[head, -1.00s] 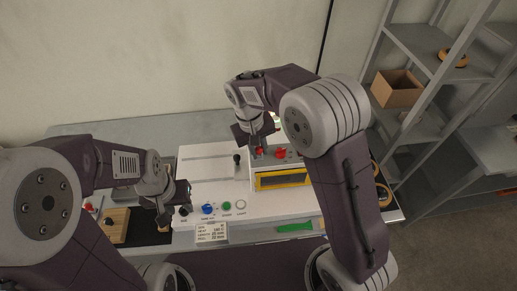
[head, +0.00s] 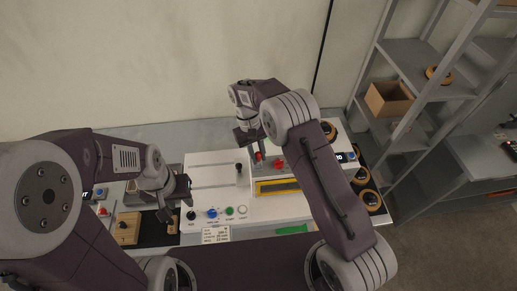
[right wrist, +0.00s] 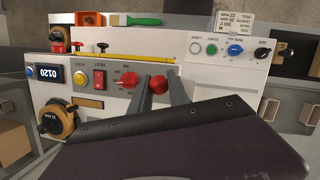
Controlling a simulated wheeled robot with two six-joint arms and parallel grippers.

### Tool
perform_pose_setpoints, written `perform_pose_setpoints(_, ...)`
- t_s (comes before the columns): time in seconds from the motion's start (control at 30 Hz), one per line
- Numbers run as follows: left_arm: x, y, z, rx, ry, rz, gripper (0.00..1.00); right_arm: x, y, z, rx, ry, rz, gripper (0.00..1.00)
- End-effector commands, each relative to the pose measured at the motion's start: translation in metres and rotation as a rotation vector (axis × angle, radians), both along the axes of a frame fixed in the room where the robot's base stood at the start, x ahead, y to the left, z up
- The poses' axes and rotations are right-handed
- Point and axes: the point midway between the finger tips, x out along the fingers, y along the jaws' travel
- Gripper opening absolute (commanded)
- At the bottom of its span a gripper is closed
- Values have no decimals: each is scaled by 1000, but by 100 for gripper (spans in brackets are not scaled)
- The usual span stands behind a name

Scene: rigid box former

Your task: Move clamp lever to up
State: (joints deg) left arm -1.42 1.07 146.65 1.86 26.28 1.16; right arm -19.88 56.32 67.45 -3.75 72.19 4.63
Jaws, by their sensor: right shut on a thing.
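The clamp lever's red ball knob (right wrist: 159,84) stands between my right gripper's (right wrist: 162,88) two dark fingers in the right wrist view, and the gripper is shut on it. In the head view the knob (head: 259,157) shows just below my right gripper (head: 257,148), on the machine's grey block. The lever's shaft is mostly hidden by the fingers.
The white machine panel (head: 215,178) carries a row of buttons and a black-knobbed lever (head: 238,167). A yellow-edged slot (head: 278,187) and a green-handled brush (right wrist: 143,20) lie nearby. A shelf with a cardboard box (head: 390,98) stands at right.

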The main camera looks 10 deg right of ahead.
Motion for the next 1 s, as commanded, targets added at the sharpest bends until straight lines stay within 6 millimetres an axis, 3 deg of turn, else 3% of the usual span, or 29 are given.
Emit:
perform_pose_setpoints(0.03,0,0,12,0,1,0,36,5,0,6,1,14,-2,0)
perform_pose_setpoints(0.2,0,0,20,0,1,0,36,9,0,4,2,69,-1,0)
perform_pose_setpoints(0.6,0,0,20,0,1,0,36,10,0,2,4,84,0,0)
perform_pose_setpoints(0.63,0,0,20,0,1,0,36,10,0,2,4,84,0,24)
perform_pose_setpoints(0.7,0,0,20,0,1,0,36,10,0,2,3,85,0,43)
perform_pose_setpoints(1.0,0,0,21,0,1,0,36,9,0,3,4,87,0,43)
